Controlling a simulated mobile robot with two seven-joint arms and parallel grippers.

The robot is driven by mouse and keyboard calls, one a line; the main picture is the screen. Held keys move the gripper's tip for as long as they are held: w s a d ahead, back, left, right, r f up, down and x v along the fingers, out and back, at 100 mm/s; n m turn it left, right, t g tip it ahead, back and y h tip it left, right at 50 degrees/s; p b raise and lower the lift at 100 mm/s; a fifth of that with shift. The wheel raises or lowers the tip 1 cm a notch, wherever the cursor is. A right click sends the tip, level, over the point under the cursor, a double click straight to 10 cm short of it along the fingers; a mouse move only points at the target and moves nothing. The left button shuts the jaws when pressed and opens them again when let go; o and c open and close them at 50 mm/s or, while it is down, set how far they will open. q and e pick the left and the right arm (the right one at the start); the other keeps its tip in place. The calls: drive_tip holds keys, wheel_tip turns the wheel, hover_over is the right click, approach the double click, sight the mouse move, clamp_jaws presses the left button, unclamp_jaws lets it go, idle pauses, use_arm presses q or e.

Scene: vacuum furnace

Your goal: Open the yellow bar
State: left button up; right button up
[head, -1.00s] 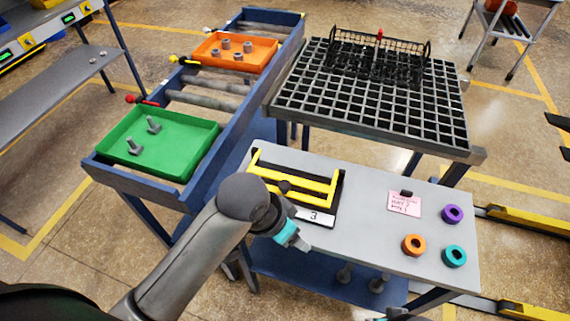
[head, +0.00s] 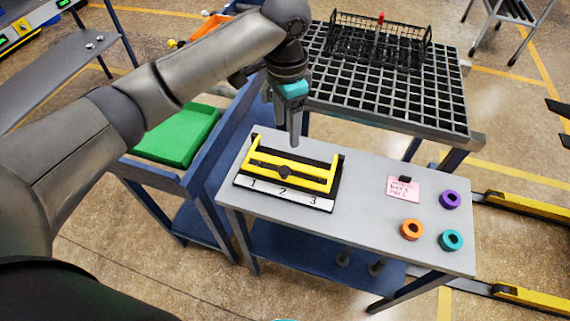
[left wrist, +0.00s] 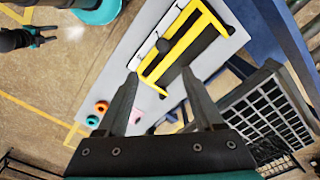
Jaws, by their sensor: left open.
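The yellow bar (head: 312,178) is part of a yellow frame with upright ends on a black base, on the grey bench (head: 375,215). My left gripper (head: 294,140) points down behind the frame, above the bench's back edge, apart from the bar.
Purple (head: 450,200), orange (head: 412,230) and teal (head: 451,240) rings and a pink note (head: 403,187) lie on the bench's right side. A black grid table (head: 390,100) stands behind.

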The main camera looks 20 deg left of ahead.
use_arm(q)
approach(285, 169)
wheel_tip(285, 169, down, 9)
drive_tip(key=shift+r+b, duration=0.1)
drive_tip(key=shift+b, duration=0.35)
drive_tip(key=shift+d, duration=0.1)
clamp_jaws()
idle(0.5)
idle(0.8)
